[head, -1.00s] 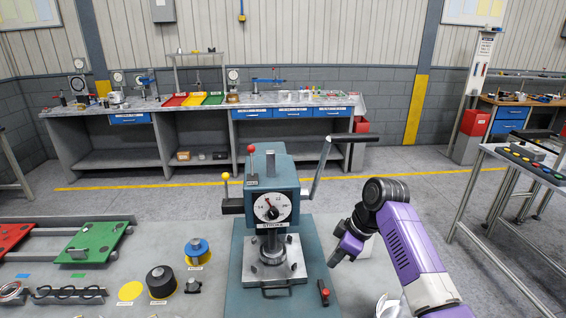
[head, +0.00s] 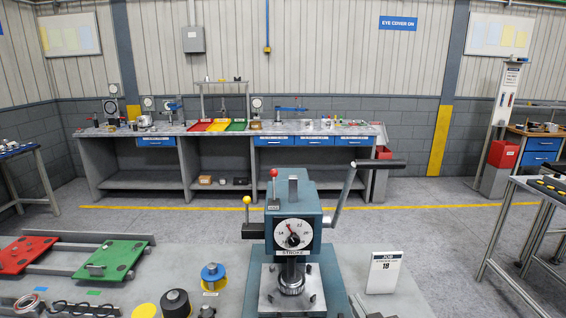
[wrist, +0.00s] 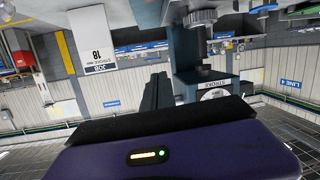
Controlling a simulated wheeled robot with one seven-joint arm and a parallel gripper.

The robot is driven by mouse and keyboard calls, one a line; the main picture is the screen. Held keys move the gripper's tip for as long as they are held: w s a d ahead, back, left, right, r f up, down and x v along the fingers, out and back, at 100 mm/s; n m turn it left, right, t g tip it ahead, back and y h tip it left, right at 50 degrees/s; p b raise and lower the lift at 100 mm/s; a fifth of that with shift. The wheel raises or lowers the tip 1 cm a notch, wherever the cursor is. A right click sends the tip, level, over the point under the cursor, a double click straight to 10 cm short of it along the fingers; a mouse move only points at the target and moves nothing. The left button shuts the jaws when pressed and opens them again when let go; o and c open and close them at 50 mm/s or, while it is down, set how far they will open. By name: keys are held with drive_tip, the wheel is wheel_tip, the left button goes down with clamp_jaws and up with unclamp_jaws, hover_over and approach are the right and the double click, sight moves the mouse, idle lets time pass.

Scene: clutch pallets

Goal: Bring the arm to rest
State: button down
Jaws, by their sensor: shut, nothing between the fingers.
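My gripper (wrist: 155,80) shows in the wrist view, where its dark fingers stand together above the purple wrist housing (wrist: 180,150). It is shut and holds nothing. The wrist picture is upside down. My arm and gripper are out of the head view. The teal press (head: 293,215) with its round stroke dial (head: 293,234) stands on the bench in the middle of the head view. Part of the press also shows in the wrist view (wrist: 190,55), to the right of the fingers.
A white card marked 18 (head: 384,272) stands right of the press. The press lever (head: 345,190) reaches up and right. Left on the bench are a blue-and-yellow spool (head: 212,275), a black cylinder (head: 176,302), a green plate (head: 112,260) and a red plate (head: 22,254).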

drive_tip(key=s+d+f+m+h+b, duration=0.1)
drive_tip(key=s+b, duration=0.1)
drive_tip(key=s, duration=2.2)
drive_tip(key=s+d+f+m+h+b, duration=0.1)
drive_tip(key=s+f+b, duration=0.1)
drive_tip(key=s, duration=2.2)
drive_tip(key=shift+d+f+g+b, duration=0.25)
drive_tip(key=shift+f+g+b, duration=0.05)
drive_tip(key=shift+b, duration=0.3)
drive_tip(key=shift+s, duration=0.1)
